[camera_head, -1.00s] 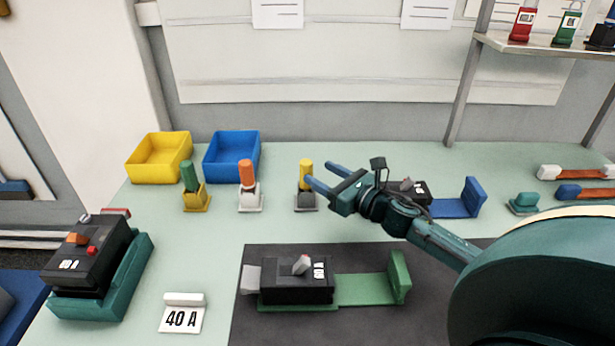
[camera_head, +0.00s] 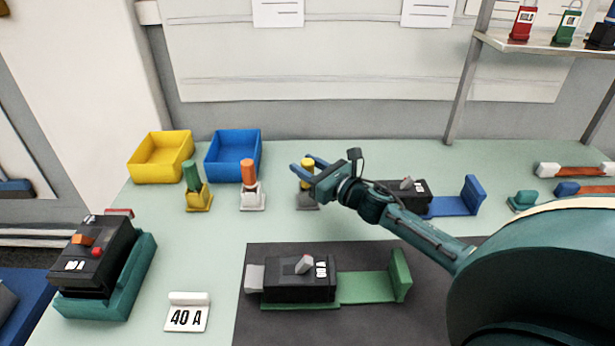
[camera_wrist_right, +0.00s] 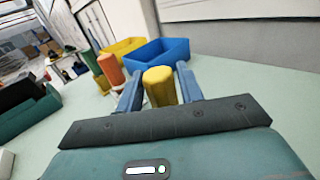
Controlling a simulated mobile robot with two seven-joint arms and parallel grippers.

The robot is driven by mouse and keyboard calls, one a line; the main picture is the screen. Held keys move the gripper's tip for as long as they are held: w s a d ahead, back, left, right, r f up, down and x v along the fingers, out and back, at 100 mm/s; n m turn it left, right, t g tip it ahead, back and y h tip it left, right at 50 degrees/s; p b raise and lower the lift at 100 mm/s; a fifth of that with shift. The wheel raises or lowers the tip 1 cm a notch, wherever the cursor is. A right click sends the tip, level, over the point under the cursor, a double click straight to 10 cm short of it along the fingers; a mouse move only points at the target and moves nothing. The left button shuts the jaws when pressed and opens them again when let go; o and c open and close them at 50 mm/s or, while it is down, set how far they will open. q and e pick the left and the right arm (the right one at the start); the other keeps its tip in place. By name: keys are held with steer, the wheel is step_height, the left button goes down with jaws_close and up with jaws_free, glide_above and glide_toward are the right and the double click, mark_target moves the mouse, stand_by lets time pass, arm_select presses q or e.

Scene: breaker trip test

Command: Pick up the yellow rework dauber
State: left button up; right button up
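The yellow rework dauber (camera_head: 307,162) stands upright in its dark grey holder (camera_head: 308,201) near the middle of the bench. My right gripper (camera_head: 302,168) is at the dauber's upper part, with its fingers open to either side of it. In the right wrist view the dauber's yellow top (camera_wrist_right: 159,86) sits between the two blue fingers of the right gripper (camera_wrist_right: 159,90), with a small gap showing on each side. The fingers hide part of the dauber in the head view. My left gripper is not in view.
A green dauber (camera_head: 191,176) and an orange dauber (camera_head: 249,172) stand in holders to the left. Yellow (camera_head: 160,165) and blue (camera_head: 232,165) bins are behind them. A black breaker (camera_head: 298,279) on a green fixture lies in front, another breaker (camera_head: 412,192) to the right.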

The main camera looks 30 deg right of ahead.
steer(key=c, duration=0.6)
steer(key=shift+c, duration=0.2)
step_height(320, 180, up, 10)
steer(key=shift+r+p, duration=0.1)
steer(key=shift+p, duration=0.35)
